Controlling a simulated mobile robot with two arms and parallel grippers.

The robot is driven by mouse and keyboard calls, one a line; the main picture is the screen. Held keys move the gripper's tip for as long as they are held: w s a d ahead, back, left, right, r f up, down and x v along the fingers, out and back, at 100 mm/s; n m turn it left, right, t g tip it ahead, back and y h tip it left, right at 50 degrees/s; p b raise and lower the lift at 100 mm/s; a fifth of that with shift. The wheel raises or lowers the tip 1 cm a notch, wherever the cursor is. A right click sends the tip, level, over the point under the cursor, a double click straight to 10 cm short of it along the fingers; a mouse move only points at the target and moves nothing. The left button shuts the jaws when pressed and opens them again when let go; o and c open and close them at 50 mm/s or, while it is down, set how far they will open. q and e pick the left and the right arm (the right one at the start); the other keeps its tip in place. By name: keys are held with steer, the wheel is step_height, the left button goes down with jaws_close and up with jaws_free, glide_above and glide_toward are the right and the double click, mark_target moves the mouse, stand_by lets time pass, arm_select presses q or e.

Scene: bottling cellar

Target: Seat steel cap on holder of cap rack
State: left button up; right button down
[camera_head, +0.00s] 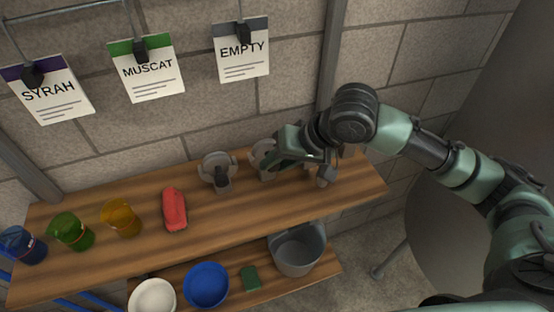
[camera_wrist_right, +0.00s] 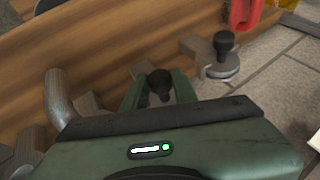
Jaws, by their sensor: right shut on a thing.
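My right gripper (camera_head: 274,164) is over the back of the upper wooden shelf, at the middle holder (camera_head: 261,151) of a grey rack. In the right wrist view, its green fingers (camera_wrist_right: 160,92) are shut on a dark knob (camera_wrist_right: 159,79), apparently that of the steel cap. The cap's body is mostly hidden, so I cannot tell whether it touches the holder. Left of it, another holder (camera_head: 211,160) carries a piece with a black knob (camera_head: 222,176); it also shows in the wrist view (camera_wrist_right: 223,41). My left gripper is out of view.
A metal tube-like piece (camera_head: 323,174) stands close right of the gripper. A red bundle (camera_head: 174,210) and yellow (camera_head: 121,220), green (camera_head: 72,232) and blue (camera_head: 22,245) cups stand left. A grey bucket (camera_head: 298,250) and blue bowl (camera_head: 206,285) are below. The shelf front is clear.

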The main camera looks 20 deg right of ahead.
steer(key=c, duration=1)
jaws_free()
steer(key=shift+c, duration=0.2)
steer(key=v, duration=0.7)
steer(key=shift+s+r, duration=0.15)
steer(key=shift+r, duration=0.15)
steer(key=shift+d+f, duration=0.1)
